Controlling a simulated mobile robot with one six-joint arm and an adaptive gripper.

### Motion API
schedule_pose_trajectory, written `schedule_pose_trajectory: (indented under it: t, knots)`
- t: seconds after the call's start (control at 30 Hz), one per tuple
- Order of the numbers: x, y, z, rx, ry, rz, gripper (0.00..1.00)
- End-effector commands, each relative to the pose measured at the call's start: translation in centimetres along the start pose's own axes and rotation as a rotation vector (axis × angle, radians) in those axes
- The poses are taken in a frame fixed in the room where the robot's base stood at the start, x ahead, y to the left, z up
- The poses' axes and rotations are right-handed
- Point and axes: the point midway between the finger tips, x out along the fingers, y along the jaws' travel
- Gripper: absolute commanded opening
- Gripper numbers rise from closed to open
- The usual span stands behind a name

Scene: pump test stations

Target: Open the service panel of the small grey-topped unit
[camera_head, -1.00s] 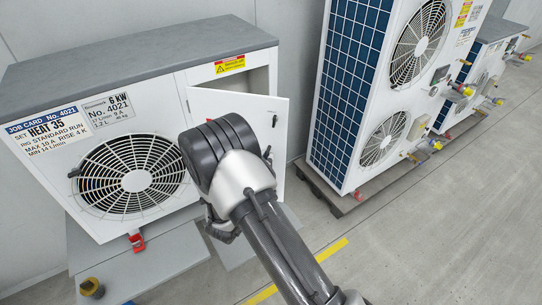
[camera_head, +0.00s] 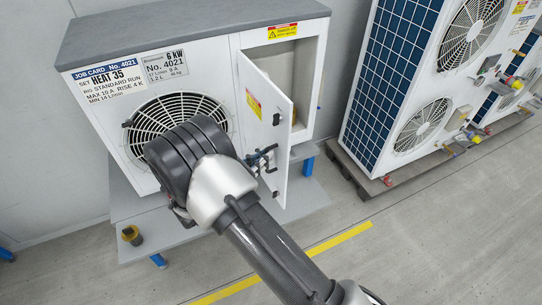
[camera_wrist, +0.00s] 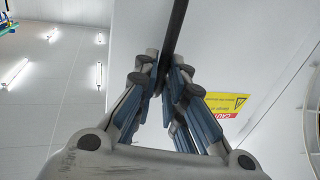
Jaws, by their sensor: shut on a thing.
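The small grey-topped unit (camera_head: 190,32) stands at the left in the head view, with a fan grille and job card on its front. Its white service panel (camera_head: 262,110) is swung out from the left side of the opening (camera_head: 300,65), whose pale interior shows. A small dark latch (camera_head: 277,118) is near the panel's free edge. My gripper (camera_head: 262,158) is at the panel's lower part, partly hidden by my wrist. In the wrist view, my gripper (camera_wrist: 167,80) is shut on a dark bar (camera_wrist: 177,28) in front of a white surface. The bar's ends are hidden.
A yellow caution label (camera_wrist: 228,103) shows in the wrist view. A taller unit with blue fins (camera_head: 385,80) stands on a pallet at the right. A yellow floor line (camera_head: 285,262) crosses the front. The floor between the units is clear.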

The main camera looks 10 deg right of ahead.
Motion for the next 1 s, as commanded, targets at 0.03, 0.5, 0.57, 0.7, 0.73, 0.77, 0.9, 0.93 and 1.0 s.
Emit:
schedule_pose_trajectory:
  t: [0.03, 0.5, 0.57, 0.7, 0.73, 0.77, 0.9, 0.93, 1.0]
  knots:
    - [-0.44, -1.19, -1.00, 0.012, 0.015, -0.025, 0.00]
    - [-0.79, -1.40, -1.08, 0.012, 0.015, -0.023, 0.00]
    - [-0.78, -1.39, -1.08, 0.012, 0.015, -0.023, 0.00]
    - [-0.76, -1.37, -1.08, 0.013, 0.015, -0.022, 0.20]
    - [-0.75, -1.37, -1.08, 0.013, 0.015, -0.022, 0.22]
    - [-0.75, -1.37, -1.08, 0.014, 0.015, -0.022, 0.24]
    - [-0.72, -1.36, -1.08, 0.014, 0.015, -0.021, 0.29]
    - [-0.72, -1.35, -1.07, 0.014, 0.015, -0.021, 0.29]
    - [-0.71, -1.34, -1.07, 0.014, 0.015, -0.021, 0.29]
